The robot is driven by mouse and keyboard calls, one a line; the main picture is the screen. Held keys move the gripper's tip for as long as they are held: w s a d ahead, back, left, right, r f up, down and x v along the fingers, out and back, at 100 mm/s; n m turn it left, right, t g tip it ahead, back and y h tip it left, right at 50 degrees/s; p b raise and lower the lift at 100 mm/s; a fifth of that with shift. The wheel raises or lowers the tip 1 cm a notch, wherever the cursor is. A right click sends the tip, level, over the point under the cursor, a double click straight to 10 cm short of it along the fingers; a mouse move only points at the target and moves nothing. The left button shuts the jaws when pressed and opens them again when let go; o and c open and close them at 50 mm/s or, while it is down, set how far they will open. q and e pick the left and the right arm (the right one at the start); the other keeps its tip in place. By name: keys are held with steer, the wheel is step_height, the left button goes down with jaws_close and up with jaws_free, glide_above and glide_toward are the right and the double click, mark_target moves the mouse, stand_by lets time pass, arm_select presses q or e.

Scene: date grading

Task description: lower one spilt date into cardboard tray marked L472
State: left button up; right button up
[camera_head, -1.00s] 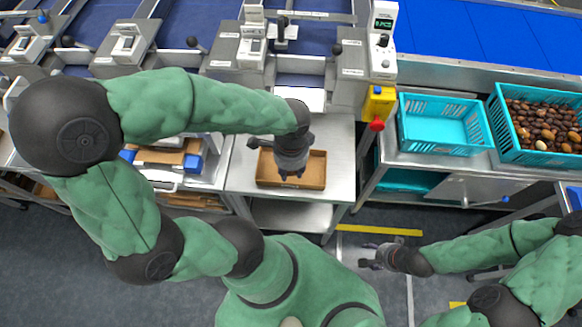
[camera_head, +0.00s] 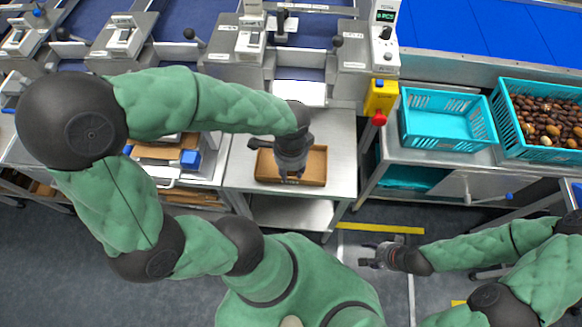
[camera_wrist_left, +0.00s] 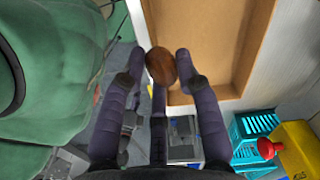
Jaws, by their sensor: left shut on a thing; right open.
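The cardboard tray (camera_head: 318,172) sits on a small steel table below my left gripper. No L472 mark can be read on it. My left gripper (camera_head: 291,178) points down over the tray and is shut on a brown date. In the left wrist view the date (camera_wrist_left: 160,66) is between the fingertips of my left gripper (camera_wrist_left: 162,72), with the tray's edge (camera_wrist_left: 205,97) beside and beyond it. The bare tray floor shows there. I cannot tell how high the date is above the tray. My right gripper (camera_head: 368,257) is open and empty over the floor at the lower right.
An empty turquoise crate (camera_head: 440,148) stands on the counter right of the table. A second turquoise crate (camera_head: 535,153) there is filled with dates. A red emergency button (camera_head: 379,118) on a yellow box stands near the table's back right corner. Machine chutes line the back.

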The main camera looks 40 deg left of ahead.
arm_select(q)
steer(key=shift+f+b, duration=0.65)
steer(key=shift+f, duration=0.1)
stand_by(0.9)
steer(key=o, duration=0.8)
step_height(320, 180, up, 12)
stand_by(0.4)
